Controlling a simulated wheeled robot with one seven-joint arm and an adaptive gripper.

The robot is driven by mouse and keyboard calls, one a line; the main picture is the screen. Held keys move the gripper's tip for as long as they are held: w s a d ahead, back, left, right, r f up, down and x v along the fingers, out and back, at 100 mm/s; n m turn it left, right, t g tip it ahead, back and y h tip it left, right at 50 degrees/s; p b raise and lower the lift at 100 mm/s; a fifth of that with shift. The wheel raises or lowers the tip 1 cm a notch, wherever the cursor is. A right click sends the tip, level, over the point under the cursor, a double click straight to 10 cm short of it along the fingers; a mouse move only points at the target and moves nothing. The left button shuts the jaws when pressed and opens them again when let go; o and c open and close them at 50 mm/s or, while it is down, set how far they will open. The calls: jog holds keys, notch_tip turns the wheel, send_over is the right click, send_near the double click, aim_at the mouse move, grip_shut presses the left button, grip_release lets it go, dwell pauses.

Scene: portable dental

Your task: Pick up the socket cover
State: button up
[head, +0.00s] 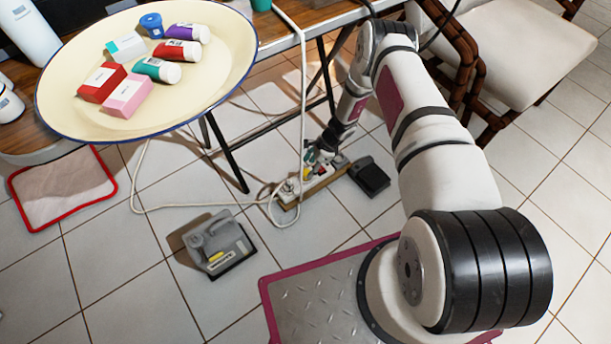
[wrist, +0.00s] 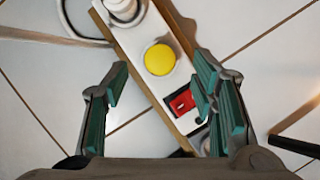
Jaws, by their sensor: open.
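The socket cover looks to be the round yellow disc (wrist: 160,59) on the white top of a power strip (wrist: 128,37). In the wrist view it lies between and slightly beyond my fingertips. My gripper (wrist: 159,80) is open and empty, with one green-padded finger on each side of the strip. No contact with the yellow disc shows.
A red switch (wrist: 182,102) and a white plug (wrist: 122,8) with a cable flank the disc on the strip. A black pedal (head: 370,177) lies beside the strip, and a grey device (head: 215,243) stands to the left. Table legs (head: 228,150) rise close by.

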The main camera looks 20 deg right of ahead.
aim_at(306, 171)
jog(key=b+x, duration=0.2)
jog(key=x, duration=0.2)
jog(key=shift+a+f+b, duration=0.1)
jog(key=shift+f+b, duration=0.2)
jog(key=shift+w, duration=0.1)
jog(key=c, duration=1)
jog(key=shift+r, duration=0.1)
jog(key=shift+r+p, duration=0.6)
jog(key=shift+r, duration=0.2)
notch_tip(306, 171, up, 2)
jog(key=shift+r+p, duration=0.1)
jog(key=shift+p, duration=0.6)
jog(key=s+p, duration=0.2)
jog(key=s, duration=0.3)
jog(key=s+p, duration=0.2)
jog(key=s, duration=0.3)
jog(key=s+r+p, duration=0.1)
jog(key=s+p, duration=0.1)
jog(key=s, duration=0.4)
jog(key=shift+d+r+p, duration=0.1)
jog(key=shift+d+p, duration=0.25)
